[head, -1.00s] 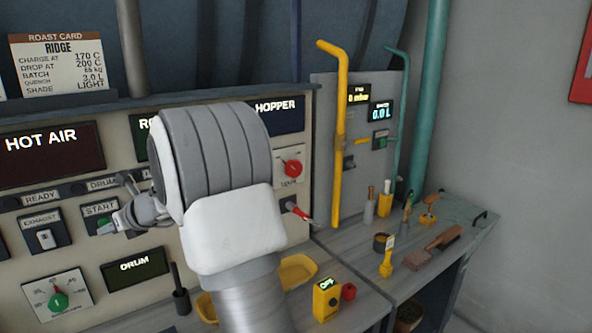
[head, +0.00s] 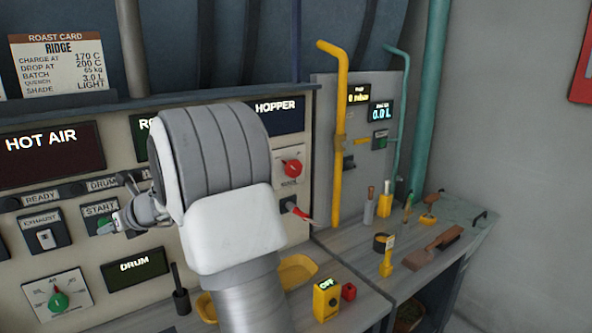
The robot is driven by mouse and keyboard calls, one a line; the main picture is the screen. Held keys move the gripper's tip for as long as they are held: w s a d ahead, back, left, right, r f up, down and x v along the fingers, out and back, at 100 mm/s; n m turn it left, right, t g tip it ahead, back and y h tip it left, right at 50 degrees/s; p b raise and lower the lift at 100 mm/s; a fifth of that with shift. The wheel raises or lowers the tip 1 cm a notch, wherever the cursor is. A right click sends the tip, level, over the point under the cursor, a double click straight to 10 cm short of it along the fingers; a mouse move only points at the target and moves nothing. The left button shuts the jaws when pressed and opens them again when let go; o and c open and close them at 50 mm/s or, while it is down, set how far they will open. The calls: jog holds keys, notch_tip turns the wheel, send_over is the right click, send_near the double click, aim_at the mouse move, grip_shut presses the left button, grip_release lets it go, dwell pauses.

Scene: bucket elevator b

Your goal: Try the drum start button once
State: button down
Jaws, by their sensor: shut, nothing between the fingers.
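The drum start button (head: 104,226) is a green button under a START label on the cream control panel, at the left of the head view. A label reading DRUM sits above it, and a dark DRUM display (head: 135,269) is below it. My gripper (head: 118,226) is shut and empty, with its tips right at the button's right side. The tips overlap the button in this view. I cannot tell whether they touch it or whether it is pressed in. My grey and white arm hides the panel to the right.
An exhaust switch (head: 45,237) and a green knob (head: 58,300) are left of and below the button. A red knob (head: 292,168) and a red-handled lever (head: 298,211) are right of my arm. The counter holds a yellow OFF box (head: 326,299), a yellow tray (head: 297,270) and brushes.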

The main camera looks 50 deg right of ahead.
jog(key=shift+w+d, duration=0.1)
jog(key=shift+w, duration=0.3)
jog(key=shift+w+p, duration=0.45)
dwell(0.6)
jog(key=shift+s, duration=0.1)
jog(key=shift+s+b, duration=0.5)
jog(key=shift+s, duration=0.3)
jog(key=shift+s, duration=0.1)
jog(key=s+b, duration=0.1)
jog(key=s, duration=0.1)
jog(key=s+a+b, duration=0.1)
jog(key=s, duration=0.2)
jog(key=shift+s+a, duration=0.2)
jog(key=shift+s, duration=0.15)
dwell(0.5)
